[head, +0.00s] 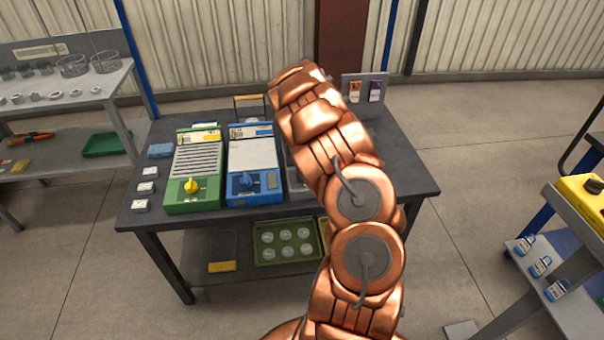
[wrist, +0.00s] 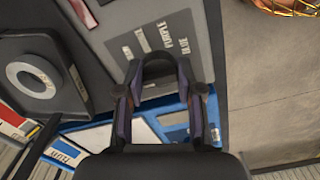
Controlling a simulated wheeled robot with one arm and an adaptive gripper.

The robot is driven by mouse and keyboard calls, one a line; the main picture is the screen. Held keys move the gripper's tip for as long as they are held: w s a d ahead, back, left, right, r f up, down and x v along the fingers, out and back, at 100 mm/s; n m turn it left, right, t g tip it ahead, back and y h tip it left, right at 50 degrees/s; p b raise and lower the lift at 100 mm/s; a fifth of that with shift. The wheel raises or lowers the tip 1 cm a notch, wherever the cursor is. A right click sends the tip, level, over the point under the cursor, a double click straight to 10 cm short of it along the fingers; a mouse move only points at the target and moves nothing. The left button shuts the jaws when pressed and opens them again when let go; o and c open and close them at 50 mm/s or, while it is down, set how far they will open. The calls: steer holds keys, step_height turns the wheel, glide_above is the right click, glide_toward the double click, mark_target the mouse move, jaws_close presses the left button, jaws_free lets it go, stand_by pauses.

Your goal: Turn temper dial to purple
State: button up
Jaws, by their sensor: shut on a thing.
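My gripper (wrist: 160,72) shows in the wrist view, its two dark fingers reaching up to a dark rounded piece (wrist: 159,55), which I take to be the temper dial. The fingers are shut on it. The dial's pointer cannot be made out. In the head view my copper arm reaches over the bench and hides the gripper and the dial.
A grey board (head: 381,78) with orange and purple tags stands at the back right. The right end of the bench top is clear.

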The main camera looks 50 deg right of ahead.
steer(key=shift+a+f+m+b, duration=0.1)
steer(key=shift+f+m+b, duration=0.15)
steer(key=shift+m+b, duration=0.65)
steer(key=m+b, duration=0.2)
steer(key=shift+m+b, duration=0.4)
steer(key=m+b, duration=0.2)
steer(key=m, duration=0.4)
steer(key=shift+r, duration=0.1)
steer(key=m+b, duration=0.2)
steer(key=m, duration=0.4)
steer(key=shift+m, duration=0.3)
steer(key=m+b, duration=0.1)
steer(key=m, duration=0.4)
steer(key=shift+r+m, duration=0.1)
steer(key=shift+m, duration=0.2)
steer(key=shift+d, duration=0.2)
steer(key=o, duration=1.2)
steer(key=shift+c, duration=0.2)
